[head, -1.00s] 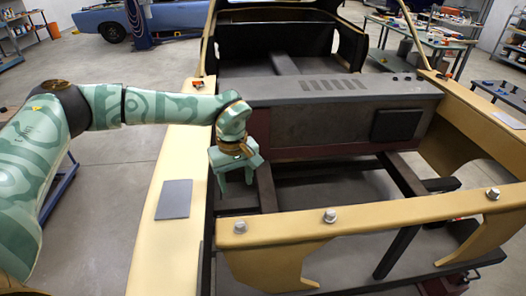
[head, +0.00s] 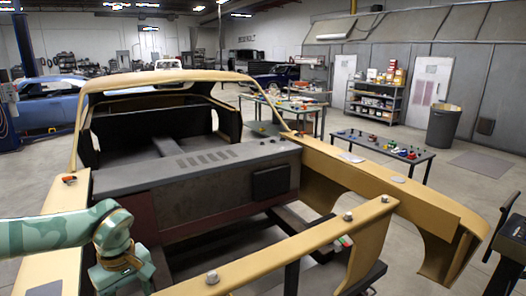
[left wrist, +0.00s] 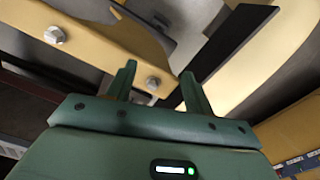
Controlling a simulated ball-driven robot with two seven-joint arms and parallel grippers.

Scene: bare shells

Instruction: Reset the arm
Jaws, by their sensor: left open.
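My left arm (head: 50,232) enters from the left in the head view. Its gripper (head: 125,284) hangs at the lower left, over the left side of the tan car shell (head: 62,268), and its lower end is close to the bottom edge of the picture. Beyond the fingers are a tan beam with bolts (left wrist: 100,45) and a dark bar (left wrist: 228,50). My right gripper is not in either view.
The tan front crossbar (head: 290,245) carries several bolts. A dark firewall (head: 200,180) stands behind the open engine bay. A low table with small parts (head: 385,145), shelves (head: 375,100) and a grey bin (head: 443,127) stand at the right. Open floor lies between the shell and table.

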